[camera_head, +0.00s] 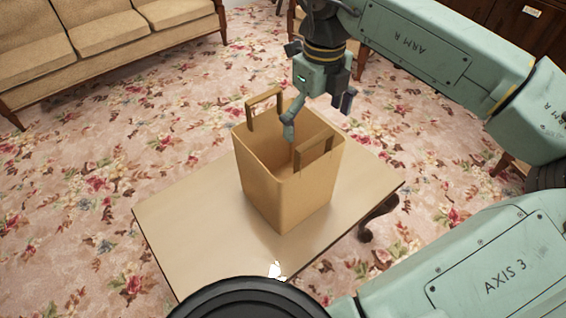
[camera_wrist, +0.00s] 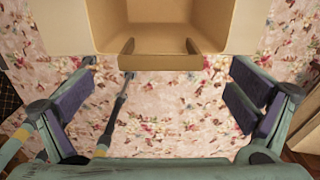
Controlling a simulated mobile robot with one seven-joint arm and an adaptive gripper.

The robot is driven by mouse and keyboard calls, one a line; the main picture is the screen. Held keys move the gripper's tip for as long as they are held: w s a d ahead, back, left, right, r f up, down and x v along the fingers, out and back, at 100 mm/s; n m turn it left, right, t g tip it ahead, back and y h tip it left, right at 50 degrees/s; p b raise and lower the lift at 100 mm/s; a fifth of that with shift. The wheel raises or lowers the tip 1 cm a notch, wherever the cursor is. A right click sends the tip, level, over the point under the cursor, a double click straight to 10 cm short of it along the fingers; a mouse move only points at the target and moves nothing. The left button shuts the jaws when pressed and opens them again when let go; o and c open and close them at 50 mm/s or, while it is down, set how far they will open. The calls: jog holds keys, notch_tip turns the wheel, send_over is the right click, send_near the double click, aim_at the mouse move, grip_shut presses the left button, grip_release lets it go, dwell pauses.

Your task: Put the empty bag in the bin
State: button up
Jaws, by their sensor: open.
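The tan bag (camera_head: 285,190) stands upright on a small table, its top open and its two handles raised. The inside that shows looks empty. My gripper (camera_head: 318,112) is open at the bag's far upper side, with one finger overlapping the bag's opening in the head view. I cannot tell whether it touches the bag. In the wrist view the bag (camera_wrist: 230,25) fills the top middle, with one handle (camera_wrist: 160,62) facing the space between my spread fingers (camera_wrist: 165,105). Nothing is between the fingers. No bin shows in either view.
The wooden table (camera_head: 185,215) has bare top around the bag. A small white object (camera_head: 276,271) lies at its near edge. A beige sofa (camera_head: 100,35) stands at the back left. Dark wooden furniture (camera_head: 500,25) is at the upper right. Flowered carpet (camera_head: 190,110) is clear around the table.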

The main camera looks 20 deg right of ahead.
aim_at(315, 142)
jog(key=f, duration=0.2)
jog(key=shift+s+f, duration=0.2)
jog(key=shift+f, duration=0.15)
notch_tip(315, 142, down, 6)
jog(key=p, duration=0.1)
jog(key=shift+p, duration=0.4)
jog(key=shift+d+f, duration=0.1)
jog(key=shift+c, duration=0.2)
jog(key=c, duration=1.4)
